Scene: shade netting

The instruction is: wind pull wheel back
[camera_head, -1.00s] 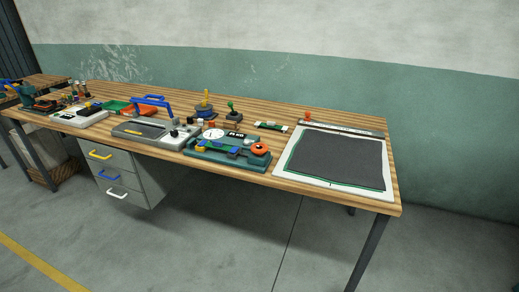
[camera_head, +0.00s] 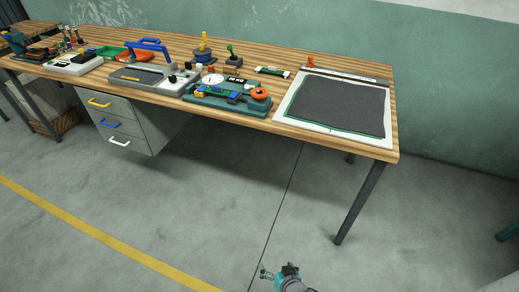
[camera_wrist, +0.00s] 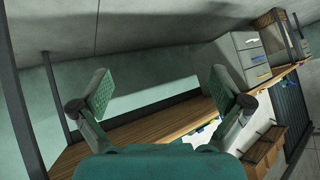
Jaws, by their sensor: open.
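An orange wheel with a dark centre (camera_head: 260,93), which looks like the pull wheel, sits at the right end of a teal fixture (camera_head: 228,106) on the workbench. The fixture also carries a round white dial (camera_head: 213,80) and small blue and yellow parts. My gripper (camera_head: 279,272) shows at the bottom of the head view, in front of the bench and well apart from the wheel. In the wrist view my gripper (camera_wrist: 160,92) has its two fingers spread wide with nothing between them. The wheel cannot be made out in the wrist view.
A dark netting sheet (camera_head: 337,104) lies on a white board at the bench's right end. A grey device with a blue handle (camera_head: 150,45) stands left of the fixture. Drawers (camera_head: 122,120) hang under the bench. The floor in front is clear.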

